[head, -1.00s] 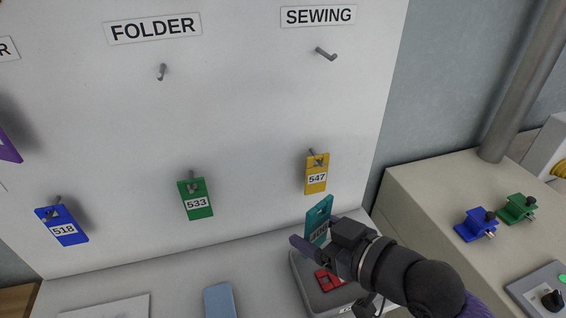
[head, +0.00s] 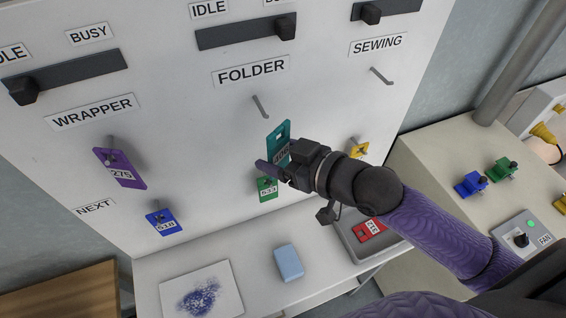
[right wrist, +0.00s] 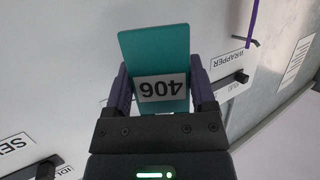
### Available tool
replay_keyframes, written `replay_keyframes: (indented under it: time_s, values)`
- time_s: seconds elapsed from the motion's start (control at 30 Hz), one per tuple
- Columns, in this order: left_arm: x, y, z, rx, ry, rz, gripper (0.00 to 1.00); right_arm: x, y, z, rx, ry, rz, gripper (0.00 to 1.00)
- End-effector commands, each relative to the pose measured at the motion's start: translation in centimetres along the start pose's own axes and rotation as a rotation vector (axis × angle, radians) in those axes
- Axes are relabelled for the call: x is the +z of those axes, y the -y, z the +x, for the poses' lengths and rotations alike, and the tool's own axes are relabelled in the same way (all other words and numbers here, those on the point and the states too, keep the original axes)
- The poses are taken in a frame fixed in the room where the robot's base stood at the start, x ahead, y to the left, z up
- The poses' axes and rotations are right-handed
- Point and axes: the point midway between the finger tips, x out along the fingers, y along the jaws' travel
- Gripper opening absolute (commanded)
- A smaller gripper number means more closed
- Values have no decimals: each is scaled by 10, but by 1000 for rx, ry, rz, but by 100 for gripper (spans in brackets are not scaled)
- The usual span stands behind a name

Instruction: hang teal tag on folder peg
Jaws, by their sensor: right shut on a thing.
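In the head view the tag is upright, below and slightly right of the folder peg (head: 260,107). The peg is bare and sticks out under the FOLDER label (head: 251,71). The tag looks apart from the peg; its distance from the board is hard to judge. My left gripper is not in view.
A green tag (head: 267,194) hangs just below my right gripper, partly covered. A purple tag (head: 119,168), a blue tag (head: 163,222) and a yellow tag (head: 358,151) hang nearby. The sewing peg (head: 381,76) is bare. A tray (head: 352,243) holds a red tag.

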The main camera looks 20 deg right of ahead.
Motion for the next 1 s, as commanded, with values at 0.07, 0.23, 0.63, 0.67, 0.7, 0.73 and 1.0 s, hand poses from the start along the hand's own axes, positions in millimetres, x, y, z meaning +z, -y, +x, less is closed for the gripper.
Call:
replay_keyframes:
  time_s: [0.07, 0.23, 0.63, 0.67, 0.7, 0.73, 1.0]
  values:
    - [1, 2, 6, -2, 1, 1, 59, 1, -4, 7, 0, -2, 0, 7]
    - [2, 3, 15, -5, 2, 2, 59, -2, -11, 19, 1, -2, 0, 7]
    - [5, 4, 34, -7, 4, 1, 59, -8, -28, 47, 1, -1, -1, 7]
    - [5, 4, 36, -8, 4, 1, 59, -8, -29, 49, 1, -2, -1, 7]
    - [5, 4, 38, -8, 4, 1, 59, -9, -31, 52, 1, -2, 0, 7]
    - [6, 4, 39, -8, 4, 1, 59, -10, -32, 54, 1, -4, 0, 7]
    - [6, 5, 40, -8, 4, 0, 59, -9, -38, 66, 0, -1, 0, 7]
